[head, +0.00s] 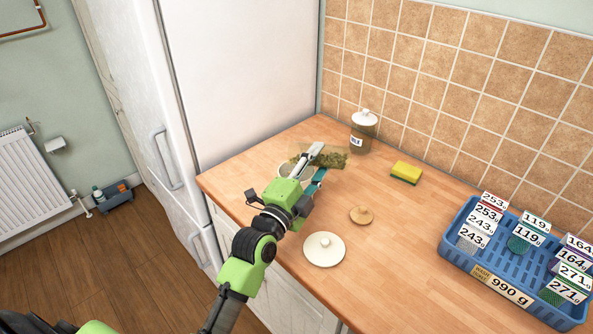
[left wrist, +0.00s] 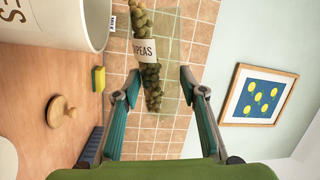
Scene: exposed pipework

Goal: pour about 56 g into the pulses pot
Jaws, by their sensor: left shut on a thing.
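A clear bag of greenish-brown peas (head: 334,160) is in my left gripper (head: 317,163), above the worktop near the back corner. In the left wrist view the bag (left wrist: 152,72), labelled PEAS, sits between the two fingers (left wrist: 159,84), its contents lying stretched out nearly level. The gripper is shut on it. My right gripper is out of view.
A lidded glass jar (head: 363,133) stands at the back wall, a yellow sponge (head: 405,172) to its right. A blue crate (head: 505,272) with weight tags stands at right.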

